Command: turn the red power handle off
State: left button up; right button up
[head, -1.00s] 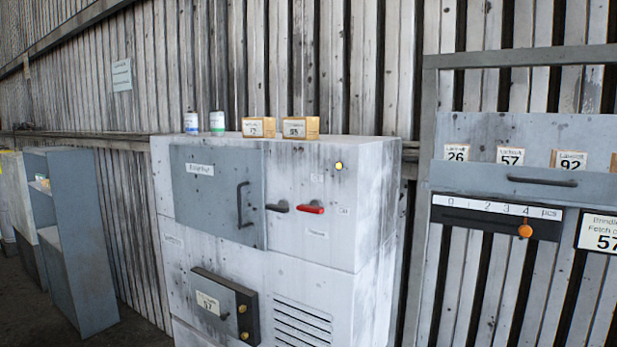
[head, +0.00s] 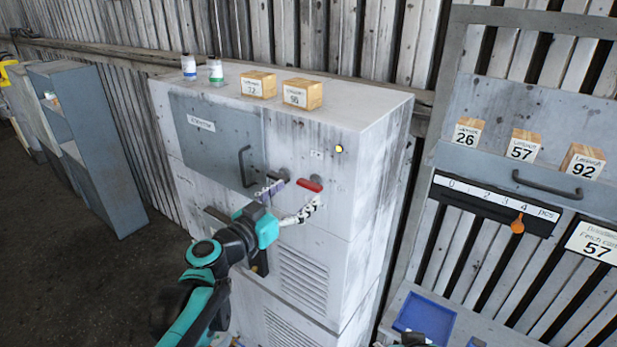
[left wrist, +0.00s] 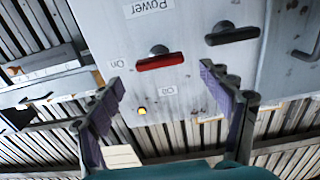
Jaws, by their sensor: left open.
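The red power handle (head: 310,185) is on the upper right front of the white cabinet and lies horizontal. In the left wrist view, which is turned upside down, the red handle (left wrist: 160,62) lies level with the "On" label (left wrist: 118,63); another small label (left wrist: 169,90), hard to read, sits on the other side of the handle. My left gripper (head: 290,200) is open in front of the panel. In the wrist view its fingers (left wrist: 160,82) stand apart on either side of the red handle's line, with the handle ahead of the tips. No contact shows.
A dark handle (left wrist: 232,35) sits close beside the red one. The cabinet door (head: 215,140) has a bar handle (head: 244,166). A yellow lamp (head: 339,149) is above. Boxes (head: 302,93) and bottles stand on top. A rack (head: 500,180) is at right.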

aim_at(306, 186)
pick_arm(q)
jog(key=x, duration=0.5)
jog(key=shift+w+d+p, duration=0.2)
jog(key=shift+w+p, duration=0.1)
jog(key=c, duration=1.2)
